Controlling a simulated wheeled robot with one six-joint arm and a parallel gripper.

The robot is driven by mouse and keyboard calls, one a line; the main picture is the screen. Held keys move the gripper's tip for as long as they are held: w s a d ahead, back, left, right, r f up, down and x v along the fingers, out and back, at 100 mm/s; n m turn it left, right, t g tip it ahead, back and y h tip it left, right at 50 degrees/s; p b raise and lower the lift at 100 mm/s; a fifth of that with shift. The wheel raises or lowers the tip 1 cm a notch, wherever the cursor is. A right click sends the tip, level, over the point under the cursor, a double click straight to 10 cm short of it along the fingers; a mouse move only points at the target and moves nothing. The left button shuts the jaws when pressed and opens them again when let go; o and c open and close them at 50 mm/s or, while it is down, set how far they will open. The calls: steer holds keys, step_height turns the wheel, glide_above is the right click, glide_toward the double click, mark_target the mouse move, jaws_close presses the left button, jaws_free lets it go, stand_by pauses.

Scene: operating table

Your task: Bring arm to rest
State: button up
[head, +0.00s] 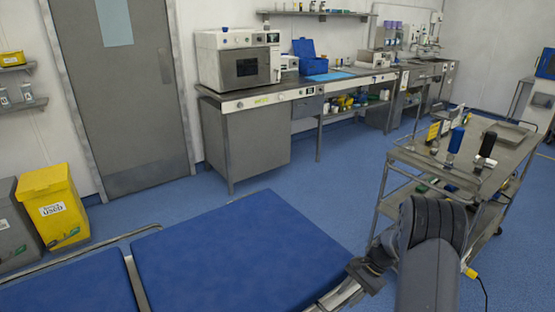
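My arm (428,265) rises from the bottom right of the head view, its dark ribbed joint in front of the steel trolley. My gripper (362,277) appears as a dark shape at the left end of the arm, beside the right edge of the operating table. Its fingers are too small and dark to tell open from shut, and no held object can be made out. The blue padded operating table (240,250) fills the lower left and middle.
A steel trolley (415,158) with bottles and a tray (503,133) stands just behind my arm on the right. A workbench (240,150) runs along the back wall. A yellow bin (50,205) stands at the left. Blue floor (320,195) is clear between table and bench.

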steer(key=s+a+r+t+h+p, duration=0.2)
steer(key=r+p, duration=0.5)
steer(key=r, duration=0.8)
steer(key=shift+s+a+r+h, duration=0.25)
steer(key=shift+a+r+h, duration=0.15)
steer(key=shift+a+h, duration=0.25)
